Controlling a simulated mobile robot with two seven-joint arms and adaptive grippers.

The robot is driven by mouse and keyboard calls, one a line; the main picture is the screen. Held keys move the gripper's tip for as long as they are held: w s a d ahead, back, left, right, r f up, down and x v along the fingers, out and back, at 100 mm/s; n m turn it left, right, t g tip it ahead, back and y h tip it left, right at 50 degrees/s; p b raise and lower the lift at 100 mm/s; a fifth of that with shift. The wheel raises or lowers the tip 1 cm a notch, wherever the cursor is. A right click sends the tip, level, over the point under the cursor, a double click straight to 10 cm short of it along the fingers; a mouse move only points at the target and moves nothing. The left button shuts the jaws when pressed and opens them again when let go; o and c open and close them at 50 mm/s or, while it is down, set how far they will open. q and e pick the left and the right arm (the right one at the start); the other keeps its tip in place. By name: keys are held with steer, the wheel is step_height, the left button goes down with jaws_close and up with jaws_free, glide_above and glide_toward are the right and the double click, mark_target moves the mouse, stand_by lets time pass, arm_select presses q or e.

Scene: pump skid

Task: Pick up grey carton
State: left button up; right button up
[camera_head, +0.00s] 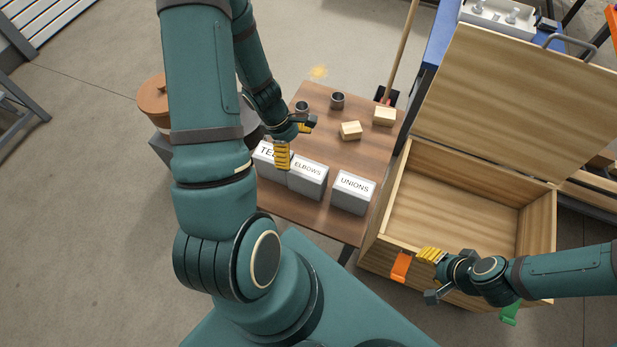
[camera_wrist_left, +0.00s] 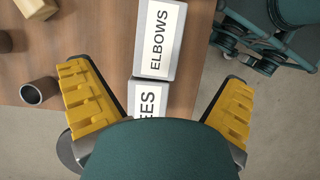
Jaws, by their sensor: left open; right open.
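Three grey box-shaped cartons with white labels stand in a row on the brown table: TEES (camera_head: 266,160), ELBOWS (camera_head: 309,178) and UNIONS (camera_head: 352,192). Which one the task means is not clear. My left gripper (camera_head: 296,140) is open above the TEES and ELBOWS cartons and partly hides TEES. In the left wrist view, the ELBOWS carton (camera_wrist_left: 157,40) and TEES carton (camera_wrist_left: 147,97) lie between the spread yellow fingers; my wrist covers part of TEES. My right gripper (camera_head: 432,276) is open and empty at the front of the wooden chest.
The table (camera_head: 310,207) also holds two dark cups (camera_head: 337,100) and two wooden blocks (camera_head: 350,130). The open wooden chest (camera_head: 455,200), with an orange latch (camera_head: 400,266) and a green latch (camera_head: 511,312), stands right of the table.

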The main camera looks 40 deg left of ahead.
mark_target(307, 168)
arm_select(q)
steer(key=b+x, duration=0.1)
steer(key=x, duration=0.3)
steer(key=shift+f, duration=0.15)
steer(key=b+x, duration=0.2)
steer(key=x, duration=0.3)
steer(key=shift+w+a+f, duration=0.1)
steer(key=shift+f, duration=0.05)
steer(key=shift+f+b, duration=0.2)
steer(key=shift+b, duration=0.3)
steer(key=c, duration=1.3)
